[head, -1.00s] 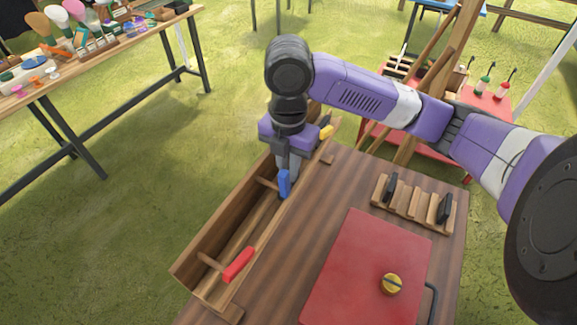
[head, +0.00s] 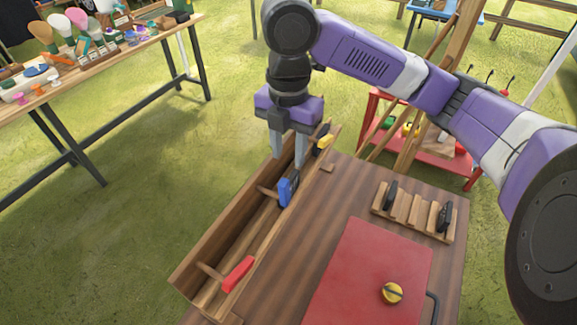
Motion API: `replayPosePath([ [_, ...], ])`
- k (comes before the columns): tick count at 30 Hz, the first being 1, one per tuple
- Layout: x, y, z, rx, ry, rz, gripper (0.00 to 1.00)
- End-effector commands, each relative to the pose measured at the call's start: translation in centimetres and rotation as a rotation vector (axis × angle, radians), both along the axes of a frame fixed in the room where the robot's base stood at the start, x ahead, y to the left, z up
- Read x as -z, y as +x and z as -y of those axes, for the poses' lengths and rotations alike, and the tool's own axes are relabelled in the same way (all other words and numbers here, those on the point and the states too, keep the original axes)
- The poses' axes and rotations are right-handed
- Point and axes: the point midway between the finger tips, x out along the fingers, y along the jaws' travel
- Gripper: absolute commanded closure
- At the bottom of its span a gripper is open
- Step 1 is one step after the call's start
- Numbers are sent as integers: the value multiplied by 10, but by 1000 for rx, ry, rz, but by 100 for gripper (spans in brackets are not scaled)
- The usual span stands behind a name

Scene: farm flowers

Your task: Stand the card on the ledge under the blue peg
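A long wooden trough (head: 212,258) runs along the left side of the brown table. Three coloured pieces stick out over it: a red peg (head: 238,273), a blue peg (head: 288,191) and a yellow peg (head: 324,143). My gripper (head: 288,161) is above the blue peg, its two fingers apart with nothing seen between them. The blue shape looks broader with a darker part, but I cannot tell whether a card stands there. No card can be made out for certain.
A slotted wooden rack (head: 411,210) on the table holds dark upright pieces. A bench with brushes (head: 110,60) stands at the far left, and a red shelf stands behind (head: 440,150).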

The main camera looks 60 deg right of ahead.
Motion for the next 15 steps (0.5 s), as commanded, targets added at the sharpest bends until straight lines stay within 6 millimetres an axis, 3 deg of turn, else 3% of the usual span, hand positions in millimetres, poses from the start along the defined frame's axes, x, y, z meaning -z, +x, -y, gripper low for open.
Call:
replayPosePath([
  [6, -32, 0, 0, 0, -2, 1, 64],
  [15, -41, 0, -1, 0, 1, 0, 64],
])
